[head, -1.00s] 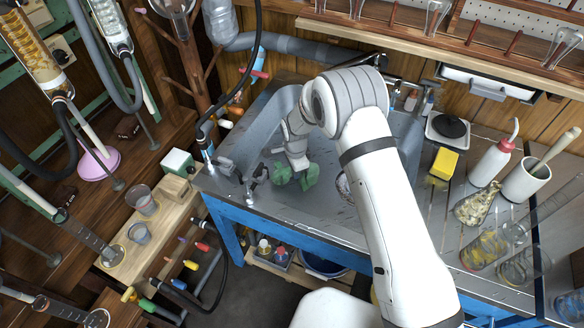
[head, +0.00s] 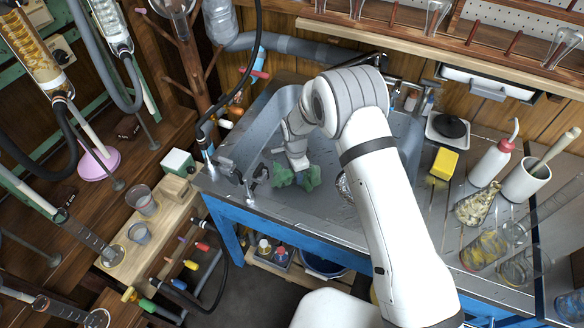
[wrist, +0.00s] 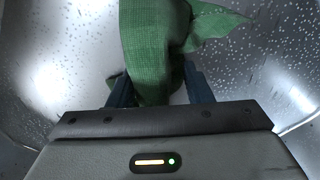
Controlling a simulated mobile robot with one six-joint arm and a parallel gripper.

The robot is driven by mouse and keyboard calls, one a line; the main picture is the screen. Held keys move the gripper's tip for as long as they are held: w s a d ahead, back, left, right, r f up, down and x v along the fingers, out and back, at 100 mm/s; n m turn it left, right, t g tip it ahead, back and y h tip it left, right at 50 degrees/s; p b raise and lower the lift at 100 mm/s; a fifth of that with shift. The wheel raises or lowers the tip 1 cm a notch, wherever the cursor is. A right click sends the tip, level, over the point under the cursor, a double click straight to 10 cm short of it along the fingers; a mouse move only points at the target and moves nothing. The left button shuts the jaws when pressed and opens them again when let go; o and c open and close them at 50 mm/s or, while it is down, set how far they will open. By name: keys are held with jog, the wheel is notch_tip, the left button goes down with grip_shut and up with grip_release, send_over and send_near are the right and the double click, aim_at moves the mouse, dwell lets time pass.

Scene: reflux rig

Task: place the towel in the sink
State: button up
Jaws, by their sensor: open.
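The green towel (head: 296,178) lies crumpled inside the grey metal sink (head: 240,143), near its front. In the wrist view the towel (wrist: 155,50) fills the upper middle, with wet metal of the sink (wrist: 60,60) on both sides. My gripper (head: 298,166) is down in the sink, right at the towel. In the wrist view my gripper (wrist: 156,88) has its dark fingers apart, with a fold of towel between them. The fingertips are partly hidden by the cloth.
A yellow sponge (head: 444,163), a white wash bottle (head: 491,163) and a mortar (head: 526,180) stand on the counter to the right. Taps (head: 258,178) rise at the sink's front left edge. A wooden shelf with cups (head: 141,199) is at left.

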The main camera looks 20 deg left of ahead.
jog(key=s+d+r+p, duration=0.2)
jog(key=s+r+p, duration=0.1)
jog(key=r, duration=0.7)
jog(key=shift+s+d+p, duration=0.15)
jog(key=shift+d+p, duration=0.15)
jog(key=shift+p, duration=0.5)
jog(key=shift+w+d, duration=0.1)
jog(key=shift+w, duration=0.15)
jog(key=c, duration=0.3)
jog(key=w+d, duration=0.1)
jog(key=w, duration=0.2)
jog(key=w+d, duration=0.1)
jog(key=shift+w+d+r, duration=0.15)
jog(key=shift+d, duration=0.2)
jog(key=c, duration=0.7)
notch_tip(320, 180, down, 2)
jog(key=shift+f, duration=0.4)
notch_tip(320, 180, down, 8)
jog(key=b, duration=0.6)
jog(key=shift+r, duration=0.1)
jog(key=shift+r, duration=0.1)
